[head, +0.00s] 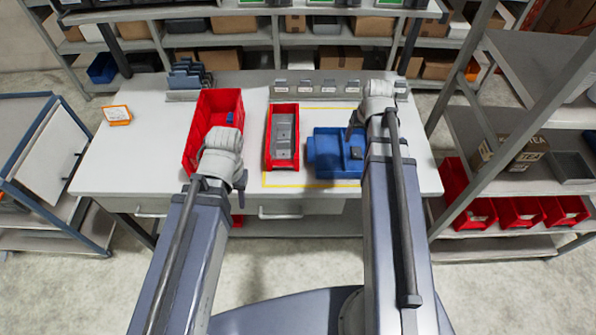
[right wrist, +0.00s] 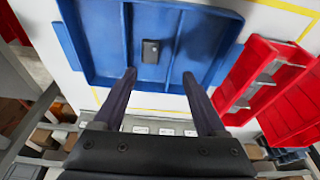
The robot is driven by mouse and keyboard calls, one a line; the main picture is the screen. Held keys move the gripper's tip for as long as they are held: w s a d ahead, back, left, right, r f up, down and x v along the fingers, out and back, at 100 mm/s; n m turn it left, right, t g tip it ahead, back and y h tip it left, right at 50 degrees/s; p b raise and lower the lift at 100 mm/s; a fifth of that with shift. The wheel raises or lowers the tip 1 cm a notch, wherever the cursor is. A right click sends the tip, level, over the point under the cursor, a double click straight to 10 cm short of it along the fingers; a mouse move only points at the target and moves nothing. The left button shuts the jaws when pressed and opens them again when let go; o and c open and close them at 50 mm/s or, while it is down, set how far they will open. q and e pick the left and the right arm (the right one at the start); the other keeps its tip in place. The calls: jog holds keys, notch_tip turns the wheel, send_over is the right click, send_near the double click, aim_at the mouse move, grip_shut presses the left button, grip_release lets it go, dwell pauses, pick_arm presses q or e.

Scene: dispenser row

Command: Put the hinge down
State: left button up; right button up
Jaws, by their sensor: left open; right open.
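A small dark piece that looks like the hinge (head: 355,153) lies in the blue tray (head: 325,146) on the table. In the right wrist view the hinge (right wrist: 150,51) rests flat on the floor of the blue tray (right wrist: 200,42), between two ridges. My right gripper (right wrist: 159,73) is open and empty above the tray, with the hinge ahead of the gap between its fingers. In the head view the right gripper (head: 353,125) is partly hidden by its own arm. My left gripper (head: 241,195) is open near the table's front edge, in front of the red bin.
A large red bin (head: 224,98) holds a small blue item. A narrower red bin (head: 282,108) with a grey divided insert stands between it and the tray. A yellow outline (head: 290,186) marks the table.

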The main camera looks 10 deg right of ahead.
jog(key=s+a+n+g, duration=0.1)
jog(key=s+a, duration=0.3)
jog(key=a, duration=0.5)
jog(key=s+a+n+g, duration=0.1)
jog(key=s+a+n, duration=0.2)
jog(key=a, duration=0.6)
jog(key=s+a+n+g, duration=0.1)
jog(key=s+a+n, duration=0.1)
jog(key=s+a, duration=0.3)
jog(key=a, duration=0.4)
jog(key=shift+s+a+f+h, duration=0.25)
jog(key=shift+s+a+h, duration=0.1)
jog(key=shift+s+h, duration=0.05)
jog(key=shift+f, duration=0.1)
